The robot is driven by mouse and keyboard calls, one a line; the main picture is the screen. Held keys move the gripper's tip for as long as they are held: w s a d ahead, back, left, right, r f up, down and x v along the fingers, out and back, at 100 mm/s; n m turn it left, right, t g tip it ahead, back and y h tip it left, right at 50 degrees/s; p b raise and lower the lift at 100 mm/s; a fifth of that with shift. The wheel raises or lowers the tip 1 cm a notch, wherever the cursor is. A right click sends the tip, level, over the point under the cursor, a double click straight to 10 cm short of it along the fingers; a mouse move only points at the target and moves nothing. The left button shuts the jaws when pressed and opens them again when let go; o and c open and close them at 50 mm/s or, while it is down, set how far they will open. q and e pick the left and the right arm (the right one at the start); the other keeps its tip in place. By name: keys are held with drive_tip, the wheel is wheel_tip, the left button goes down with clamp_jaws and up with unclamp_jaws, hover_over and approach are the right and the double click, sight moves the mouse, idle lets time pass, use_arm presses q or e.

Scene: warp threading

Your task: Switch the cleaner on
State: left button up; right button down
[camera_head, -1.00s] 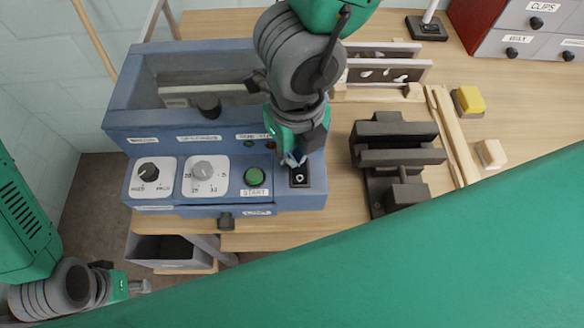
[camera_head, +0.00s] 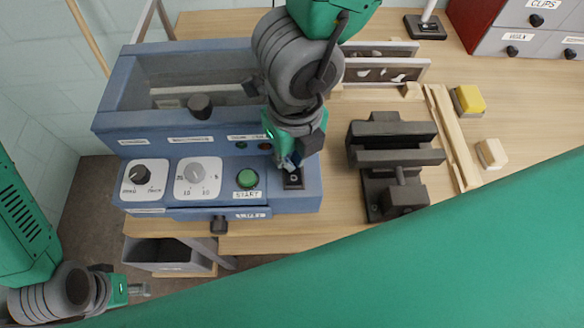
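The cleaner (camera_head: 110,112) is a blue box with an open tank on top. Its front panel has a black-knob dial (camera_head: 140,176), a grey-knob dial (camera_head: 197,170), a green START button (camera_head: 247,179) and a black switch (camera_head: 294,181) at the right. My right gripper (camera_head: 290,164) points down at the black switch, its tip at or just above the upper edge. Its fingers are small here and partly hidden by the wrist, so their opening is unclear. My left gripper (camera_head: 140,290) hangs at the lower left, away from the cleaner, its fingertips too small to judge.
A dark vise (camera_head: 395,160) stands right of the cleaner. Wooden strips (camera_head: 452,135), a yellow block (camera_head: 468,100) and a light block (camera_head: 491,153) lie further right. A drawer cabinet (camera_head: 500,35) is at the back right. A grey bin (camera_head: 160,255) sits below the bench edge.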

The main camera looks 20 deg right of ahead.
drive_tip(key=shift+s+d, duration=0.1)
drive_tip(key=shift+d, duration=0.2)
drive_tip(key=shift+d+r+p, duration=0.1)
drive_tip(key=shift+r+p, duration=0.15)
drive_tip(key=shift+p, duration=0.1)
drive_tip(key=shift+r+p, duration=0.4)
drive_tip(key=r+p, duration=0.1)
drive_tip(key=a+r, duration=0.1)
drive_tip(key=p, duration=0.1)
drive_tip(key=shift+a+r+p, duration=0.25)
drive_tip(key=shift+r+p, duration=0.1)
drive_tip(key=shift+r, duration=0.05)
drive_tip(key=shift+a+r+p, duration=0.1)
drive_tip(key=shift+r+p, duration=0.2)
drive_tip(key=shift+d+r+p, duration=0.3)
drive_tip(key=shift+r+p, duration=0.35)
drive_tip(key=shift+p, duration=0.05)
drive_tip(key=shift+d+r+p, duration=0.3)
drive_tip(key=shift+r+p, duration=0.2)
use_arm(q)
wheel_tip(320, 180, up, 7)
drive_tip(key=shift+d+r, duration=0.15)
drive_tip(key=shift+d, duration=0.15)
use_arm(e)
drive_tip(key=shift+d, duration=0.1)
drive_tip(key=shift+f, duration=0.1)
